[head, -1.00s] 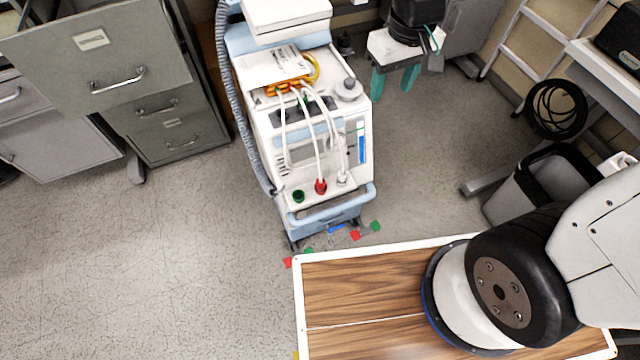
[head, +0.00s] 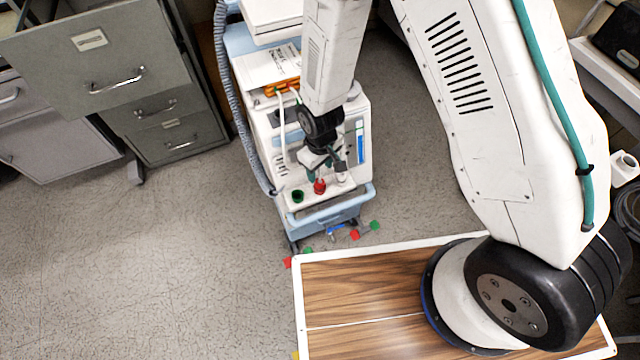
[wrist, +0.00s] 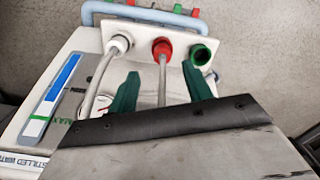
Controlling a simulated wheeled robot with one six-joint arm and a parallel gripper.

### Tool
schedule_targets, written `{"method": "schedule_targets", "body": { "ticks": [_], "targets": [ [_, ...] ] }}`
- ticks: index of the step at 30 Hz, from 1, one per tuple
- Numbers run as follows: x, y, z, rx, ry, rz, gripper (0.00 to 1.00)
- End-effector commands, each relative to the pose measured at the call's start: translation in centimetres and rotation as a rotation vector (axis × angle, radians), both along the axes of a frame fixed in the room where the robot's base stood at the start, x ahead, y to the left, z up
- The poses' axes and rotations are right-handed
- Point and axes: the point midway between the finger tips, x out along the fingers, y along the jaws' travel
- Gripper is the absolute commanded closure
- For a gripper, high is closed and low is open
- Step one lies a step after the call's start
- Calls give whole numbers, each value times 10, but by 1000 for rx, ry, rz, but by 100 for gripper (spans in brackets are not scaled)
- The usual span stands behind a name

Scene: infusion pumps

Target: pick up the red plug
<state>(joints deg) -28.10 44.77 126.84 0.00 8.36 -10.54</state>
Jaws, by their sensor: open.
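The red plug (head: 320,187) stands on the front ledge of the white pump cart (head: 357,197), with a white cable running from it. In the wrist view the red plug (wrist: 162,48) sits between a white plug (wrist: 119,44) on its left and an empty-looking green socket (wrist: 201,54) on its right. My gripper (wrist: 162,85) is open, its two green fingers apart on either side of the red plug's cable, with the plug just beyond the fingertips. In the head view my gripper (head: 326,172) hangs above the ledge, partly hidden by my own arm.
The green socket (head: 298,196) and white plug (head: 342,176) stand close beside the red plug. A grey corrugated hose (head: 238,115) runs down the cart's left side. Filing cabinets (head: 165,125) stand at the left. The floor to the cart's left is clear.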

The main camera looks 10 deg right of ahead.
Motion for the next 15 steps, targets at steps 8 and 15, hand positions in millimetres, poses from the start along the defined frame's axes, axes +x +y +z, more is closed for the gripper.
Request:
{"method": "schedule_targets", "body": {
  "ticks": [8, 15],
  "targets": [
    [-4, 2, -37, -2, 4, 0, 50],
    [-3, 3, -57, -1, 1, -1, 50]
  ]
}}
